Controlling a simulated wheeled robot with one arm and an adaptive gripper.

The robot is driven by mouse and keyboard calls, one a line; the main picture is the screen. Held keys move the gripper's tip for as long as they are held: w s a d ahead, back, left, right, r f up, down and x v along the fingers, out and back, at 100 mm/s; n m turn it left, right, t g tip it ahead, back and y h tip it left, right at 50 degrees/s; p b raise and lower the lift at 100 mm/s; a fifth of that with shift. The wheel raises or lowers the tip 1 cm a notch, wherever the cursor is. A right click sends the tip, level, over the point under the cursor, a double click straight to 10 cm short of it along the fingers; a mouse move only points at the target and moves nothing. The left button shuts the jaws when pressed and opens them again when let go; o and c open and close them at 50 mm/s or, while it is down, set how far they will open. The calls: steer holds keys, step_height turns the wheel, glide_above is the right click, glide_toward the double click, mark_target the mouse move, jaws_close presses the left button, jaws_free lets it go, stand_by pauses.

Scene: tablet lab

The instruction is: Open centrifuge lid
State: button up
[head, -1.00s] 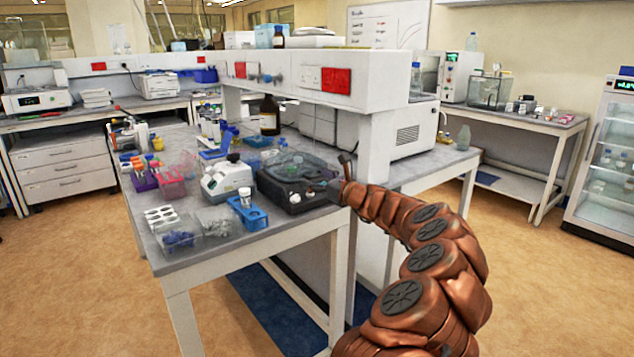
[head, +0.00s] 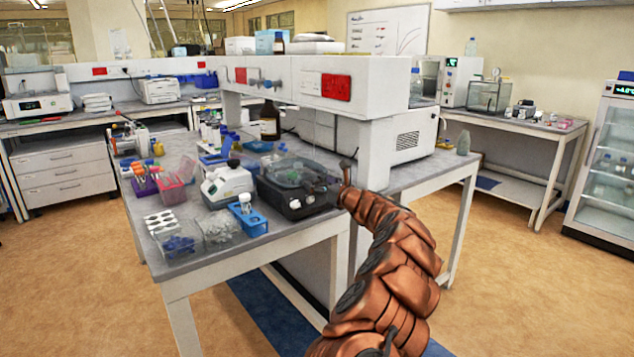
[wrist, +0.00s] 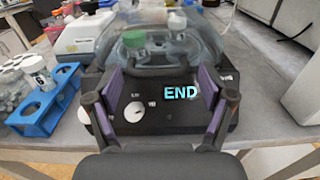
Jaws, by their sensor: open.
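The centrifuge (head: 296,205) is a black box with a clear domed lid (head: 292,170) on the bench near its front right edge. In the wrist view its dark front panel (wrist: 165,118) shows a white dial and a lit "END" display. The clear lid (wrist: 165,50) looks lowered over the rotor, with a green cap and white caps visible through it. My gripper (wrist: 158,100) is open, its two purple-padded fingers at either side of the front panel with nothing between them. In the head view my gripper (head: 338,182) is small and partly hidden beside the centrifuge's right side.
A white device (head: 227,187) stands left of the centrifuge. A blue tube rack (head: 250,222) and clear bins of small parts (head: 180,245) lie in front-left. A brown bottle (head: 269,122) stands behind. A white shelf unit (head: 372,150) rises at the right.

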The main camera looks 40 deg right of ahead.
steer(key=shift+w, duration=0.8)
steer(key=shift+c, duration=0.4)
